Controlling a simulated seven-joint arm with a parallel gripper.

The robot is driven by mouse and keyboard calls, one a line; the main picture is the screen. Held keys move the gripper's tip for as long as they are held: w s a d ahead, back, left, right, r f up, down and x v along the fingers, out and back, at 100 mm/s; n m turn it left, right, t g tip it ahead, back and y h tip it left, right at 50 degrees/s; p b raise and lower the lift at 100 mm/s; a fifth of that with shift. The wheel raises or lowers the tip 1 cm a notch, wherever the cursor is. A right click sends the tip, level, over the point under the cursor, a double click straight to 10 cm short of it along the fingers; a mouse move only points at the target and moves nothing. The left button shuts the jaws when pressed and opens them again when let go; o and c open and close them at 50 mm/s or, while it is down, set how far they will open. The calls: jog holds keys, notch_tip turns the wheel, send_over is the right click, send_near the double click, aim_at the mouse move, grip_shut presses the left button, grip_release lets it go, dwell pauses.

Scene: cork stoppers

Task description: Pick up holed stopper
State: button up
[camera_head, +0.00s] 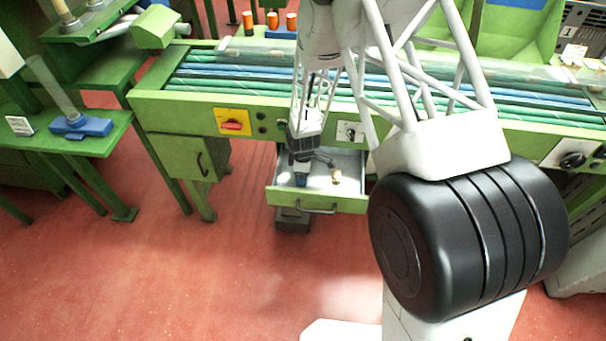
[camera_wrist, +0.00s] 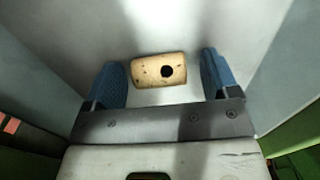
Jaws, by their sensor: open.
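The holed stopper (camera_wrist: 150,68) is a tan cork piece with a dark round hole in its side. In the wrist view it lies on its side on a pale grey surface, between and slightly beyond my blue fingertips, with a gap on both sides. My gripper (camera_head: 315,171) is open and empty, reaching down into the open drawer (camera_head: 286,196). In the head view a small tan piece (camera_head: 336,177) lies in the drawer to the right of the blue fingertip; its hole is too small to make out there.
The drawer's walls stand close around my gripper. The green workbench (camera_head: 196,112) with blue and green rails is above and behind it. A yellow plate with a red switch (camera_head: 233,124) is on the bench front. Red floor in front is clear.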

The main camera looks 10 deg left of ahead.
jog(key=c, duration=1)
jog(key=shift+r, duration=0.1)
notch_tip(320, 180, up, 18)
dwell(0.8)
dwell(0.5)
